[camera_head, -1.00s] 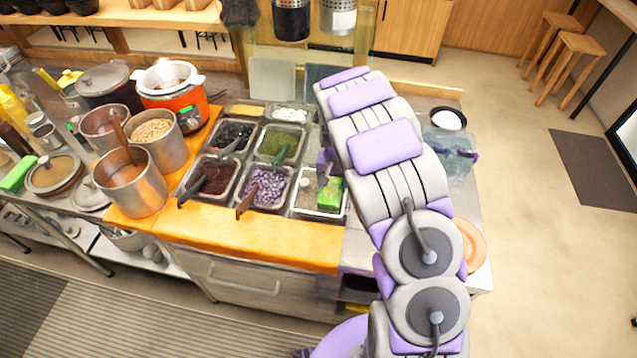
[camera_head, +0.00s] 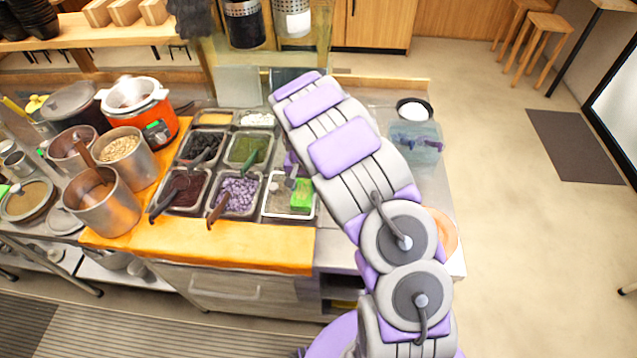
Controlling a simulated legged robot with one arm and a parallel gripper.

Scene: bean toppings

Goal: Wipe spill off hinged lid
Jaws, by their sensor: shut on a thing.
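My gripper (camera_head: 291,168) is mostly hidden behind my arm, with only a purple part showing at its left edge. It is shut on a green sponge (camera_head: 301,194), which sits low over the right side of the front-right pan (camera_head: 275,213). The pan's top has a pale, greyish surface, perhaps a lid, with a dark-tipped thing on its left part. I cannot make out a hinge or a clear spill. Whether the sponge touches the surface is hard to tell.
Pans of dark, green and purple toppings (camera_head: 238,193) with handles sticking out adjoin on the left. Steel pots (camera_head: 108,208) and an orange cooker (camera_head: 152,118) stand further left. A clear container (camera_head: 416,143) and an orange round thing (camera_head: 441,230) lie right of my arm.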

